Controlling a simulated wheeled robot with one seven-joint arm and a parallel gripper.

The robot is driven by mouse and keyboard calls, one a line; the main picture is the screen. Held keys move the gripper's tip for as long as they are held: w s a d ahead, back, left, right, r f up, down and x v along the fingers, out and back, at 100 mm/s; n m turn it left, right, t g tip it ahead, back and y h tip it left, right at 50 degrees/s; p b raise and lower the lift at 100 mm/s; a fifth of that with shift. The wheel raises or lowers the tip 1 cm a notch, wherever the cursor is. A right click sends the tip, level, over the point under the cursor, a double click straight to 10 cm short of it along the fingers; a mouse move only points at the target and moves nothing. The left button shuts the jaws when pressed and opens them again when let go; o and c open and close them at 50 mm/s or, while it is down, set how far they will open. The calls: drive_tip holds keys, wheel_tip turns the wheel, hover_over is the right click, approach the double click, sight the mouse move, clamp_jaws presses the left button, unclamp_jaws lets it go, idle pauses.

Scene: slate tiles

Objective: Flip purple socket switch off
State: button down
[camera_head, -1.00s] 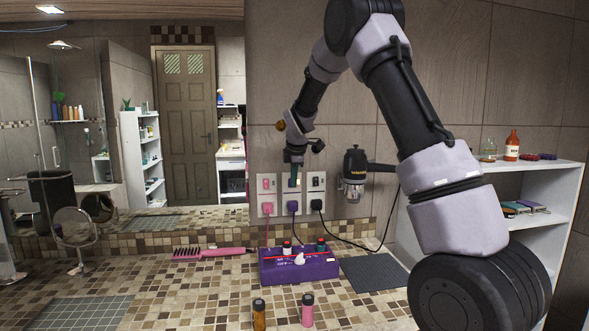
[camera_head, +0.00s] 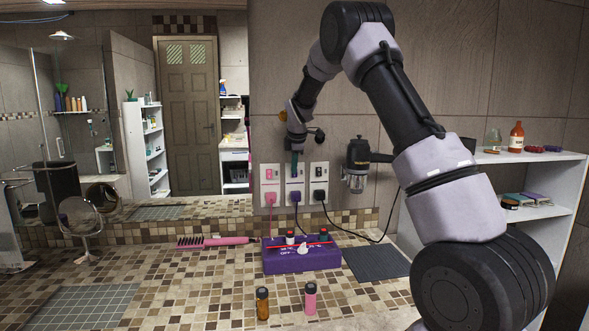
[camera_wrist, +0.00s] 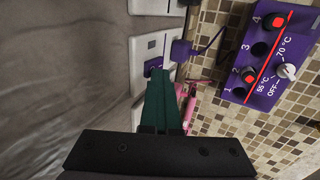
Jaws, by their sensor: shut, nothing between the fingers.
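The purple socket is the middle of three white wall sockets, with a purple plug (camera_head: 295,197) in its lower part. The purple plug also shows in the wrist view (camera_wrist: 181,50). The purple switch (camera_wrist: 153,65) sits above the plug and is partly hidden by my fingers. My gripper (camera_head: 294,176) has teal fingers, shut and empty, pointing down in front of the middle socket's upper part. In the wrist view the fingertips (camera_wrist: 157,74) are right at the switch. I cannot tell whether they touch it or which way the switch is set.
A pink switch (camera_head: 269,173) with a pink plug is on the left, and a socket with a black plug (camera_head: 319,196) on the right. A hairdryer (camera_head: 356,165) hangs on the wall. A purple control box (camera_head: 302,259) and two small bottles stand on the counter below.

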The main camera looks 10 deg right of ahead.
drive_tip(key=shift+r, duration=0.1)
drive_tip(key=shift+r, duration=0.65)
